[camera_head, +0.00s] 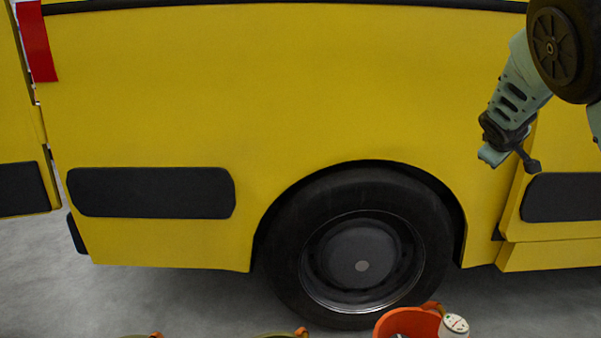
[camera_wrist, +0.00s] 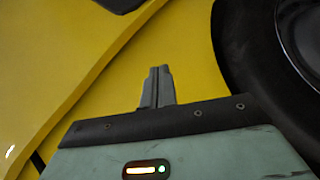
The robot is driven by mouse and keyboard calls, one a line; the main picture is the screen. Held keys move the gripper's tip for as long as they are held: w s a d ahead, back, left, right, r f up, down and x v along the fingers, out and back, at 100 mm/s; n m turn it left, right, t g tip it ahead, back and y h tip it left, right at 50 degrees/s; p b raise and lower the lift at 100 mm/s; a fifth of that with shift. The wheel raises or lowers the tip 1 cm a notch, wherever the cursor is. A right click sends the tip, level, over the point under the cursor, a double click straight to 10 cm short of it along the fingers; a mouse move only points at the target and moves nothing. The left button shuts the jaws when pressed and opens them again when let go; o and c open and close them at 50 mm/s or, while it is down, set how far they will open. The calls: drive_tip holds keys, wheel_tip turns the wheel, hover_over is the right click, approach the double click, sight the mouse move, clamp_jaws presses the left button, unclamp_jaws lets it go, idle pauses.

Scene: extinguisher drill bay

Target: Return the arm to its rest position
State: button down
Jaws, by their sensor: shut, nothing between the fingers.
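My arm reaches into the upper right of the head view. My gripper (camera_wrist: 157,88) shows in the wrist view with its two fingers together and nothing between them. In the head view, the end of my arm hangs at the right, in front of the yellow vehicle's side; the fingertips are hard to make out there. In the wrist view, the yellow panel (camera_wrist: 185,50) lies beyond the fingers, and I cannot tell the distance to it.
A yellow vehicle (camera_head: 250,90) fills most of the head view, with a black wheel (camera_head: 290,250) low in the middle. An orange container (camera_head: 390,324) and a white rounded object (camera_head: 455,326) show at the bottom edge.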

drive_tip(key=s+a+f+g+y, duration=0.1)
drive_tip(key=s+a+f+y, duration=0.1)
drive_tip(key=s+a+f, duration=0.45)
drive_tip(key=s+a+f+g+y, duration=0.1)
drive_tip(key=s+a+y, duration=0.25)
drive_tip(key=a, duration=0.65)
drive_tip(key=s+a+f+g+y, duration=0.1)
drive_tip(key=s+a+f+g, duration=0.1)
drive_tip(key=s+a+f, duration=0.35)
drive_tip(key=s+a+n+g+y, duration=0.1)
drive_tip(key=s+a, duration=0.4)
drive_tip(key=s, duration=0.5)
drive_tip(key=s+a+n+g, duration=0.1)
drive_tip(key=s+a+g, duration=0.1)
drive_tip(key=s+a, duration=0.5)
drive_tip(key=s+a+n+g+y, duration=0.1)
drive_tip(key=s+a, duration=0.2)
drive_tip(key=s, duration=0.9)
wheel_tip(320, 180, up, 35)
drive_tip(key=s+p, duration=0.1)
drive_tip(key=p, duration=3.5)
drive_tip(key=shift+d, duration=0.25)
